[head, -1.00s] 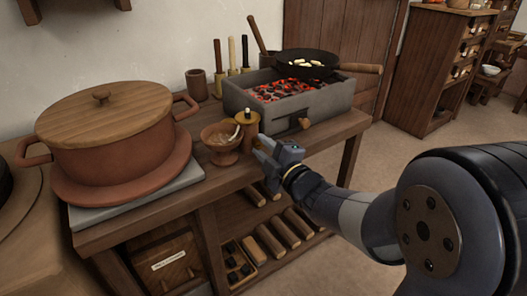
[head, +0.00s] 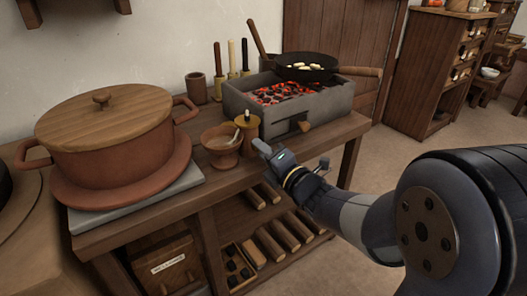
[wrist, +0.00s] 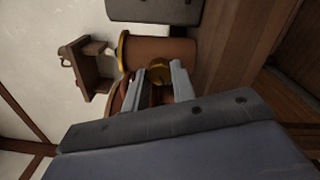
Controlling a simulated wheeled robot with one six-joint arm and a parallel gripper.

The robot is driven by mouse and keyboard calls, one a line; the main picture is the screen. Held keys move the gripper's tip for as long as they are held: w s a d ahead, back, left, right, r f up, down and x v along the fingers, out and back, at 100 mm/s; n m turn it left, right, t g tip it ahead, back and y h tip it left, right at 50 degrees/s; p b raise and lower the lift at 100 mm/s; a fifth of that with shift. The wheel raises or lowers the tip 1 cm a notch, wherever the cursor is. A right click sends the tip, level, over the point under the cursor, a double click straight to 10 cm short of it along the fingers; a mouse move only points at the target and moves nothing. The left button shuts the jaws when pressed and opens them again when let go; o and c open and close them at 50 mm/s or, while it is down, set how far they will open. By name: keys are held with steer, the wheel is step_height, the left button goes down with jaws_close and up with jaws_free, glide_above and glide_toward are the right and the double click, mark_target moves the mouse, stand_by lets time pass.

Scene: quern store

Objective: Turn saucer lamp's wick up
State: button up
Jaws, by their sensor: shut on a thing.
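The saucer lamp (head: 221,145) is a reddish clay bowl on a foot, near the table's front edge. A pale wick (head: 237,136) leans at its right rim. Beside it stands a brown jar (head: 247,131) with a brass-coloured top; in the wrist view the jar (wrist: 165,50) is large. My gripper (head: 263,149) is at the table's front edge, just right of the lamp. The wrist view shows my gripper (wrist: 161,82) with its fingers either side of a round brass knob (wrist: 159,70), shut on it. The knob's mounting is hidden; part of the reddish bowl shows behind the fingers.
A grey brazier (head: 242,104) with glowing coals and a black pan (head: 306,70) stands right behind the lamp. A large lidded clay pot (head: 115,150) is at the left. Several upright handles and a brown cup (head: 196,88) stand behind. Open floor lies at the right.

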stand_by(0.5)
steer(key=o, duration=1)
steer(key=p+v, duration=0.2)
steer(key=v, duration=0.8)
steer(key=shift+s+d, duration=0.2)
steer(key=shift+s, duration=0.15)
steer(key=b+x, duration=0.2)
steer(key=x, duration=0.9)
steer(key=shift+d, duration=0.1)
